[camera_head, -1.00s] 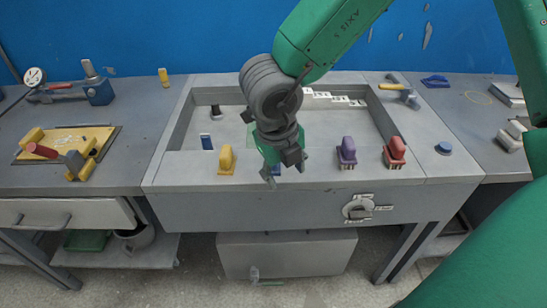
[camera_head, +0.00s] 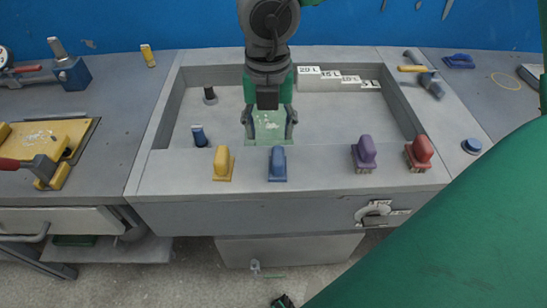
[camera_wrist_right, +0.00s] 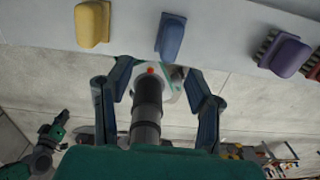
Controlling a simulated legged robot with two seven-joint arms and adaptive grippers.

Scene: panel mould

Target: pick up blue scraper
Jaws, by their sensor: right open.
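The blue scraper (camera_head: 277,163) stands upright on the front ledge of the mould, between a yellow and a purple one. It also shows in the wrist view (camera_wrist_right: 170,38), beyond my fingertips and roughly between them. My right gripper (camera_head: 269,132) is open and empty. In the head view it hangs just behind the blue scraper, with its fingers spread over the mould basin. In the wrist view my right gripper's fingers (camera_wrist_right: 158,78) stand apart and do not touch the scraper. I cannot make out my left gripper.
A yellow scraper (camera_head: 223,163) stands left, a purple one (camera_head: 364,154) and a red one (camera_head: 419,153) right. A small blue-topped tool (camera_head: 199,136) and a dark peg (camera_head: 210,95) are in the basin. White labelled blocks (camera_head: 340,80) line its back. A hammer (camera_head: 424,72) lies on the right rim.

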